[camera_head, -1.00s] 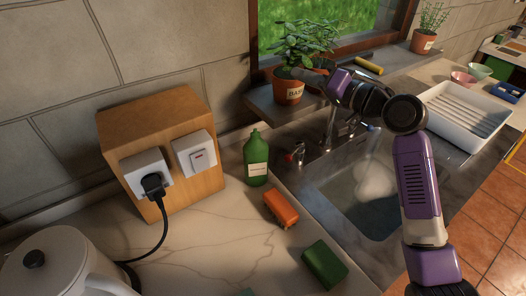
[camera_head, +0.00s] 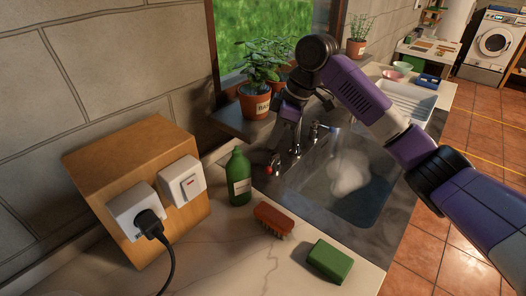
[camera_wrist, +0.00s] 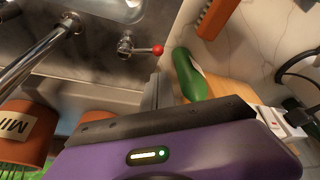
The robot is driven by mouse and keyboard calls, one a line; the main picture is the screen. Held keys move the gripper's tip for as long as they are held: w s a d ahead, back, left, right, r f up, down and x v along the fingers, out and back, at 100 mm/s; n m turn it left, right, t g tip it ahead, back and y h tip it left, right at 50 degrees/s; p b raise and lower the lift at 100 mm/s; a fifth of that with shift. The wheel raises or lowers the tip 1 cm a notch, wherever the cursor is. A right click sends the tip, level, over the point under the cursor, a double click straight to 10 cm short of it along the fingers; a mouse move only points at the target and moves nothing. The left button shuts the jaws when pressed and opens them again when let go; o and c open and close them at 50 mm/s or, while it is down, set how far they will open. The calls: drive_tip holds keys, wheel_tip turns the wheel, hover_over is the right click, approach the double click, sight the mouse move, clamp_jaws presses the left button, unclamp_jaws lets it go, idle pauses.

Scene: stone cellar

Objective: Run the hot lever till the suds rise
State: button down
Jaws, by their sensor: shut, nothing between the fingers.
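The hot lever, a small tap with a red knob (camera_head: 268,171), stands on the left of the sink's back ledge; it also shows in the wrist view (camera_wrist: 157,49). The cold lever with a blue tip (camera_head: 318,127) is farther right. The metal spout (camera_wrist: 36,56) rises between them. White suds (camera_head: 348,172) lie in part of the sink basin (camera_head: 312,190). My gripper (camera_wrist: 160,88) is shut and empty, its tips close to the red knob but apparently apart from it. In the head view its tips are hard to make out.
A green bottle (camera_head: 239,178) stands just left of the hot lever. An orange brush (camera_head: 273,219) and a green sponge (camera_head: 330,261) lie on the counter. Potted herbs (camera_head: 256,101) stand behind on the sill. A socket box (camera_head: 135,165) is at left.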

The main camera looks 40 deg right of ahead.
sight(272, 163)
drive_tip(key=p+x, duration=0.1)
drive_tip(key=x, duration=0.8)
drive_tip(key=shift+f, duration=0.1)
drive_tip(key=shift+s+d+p, duration=0.4)
drive_tip(key=shift+s+p, duration=0.1)
drive_tip(key=shift+s, duration=0.1)
drive_tip(key=shift+f, duration=0.1)
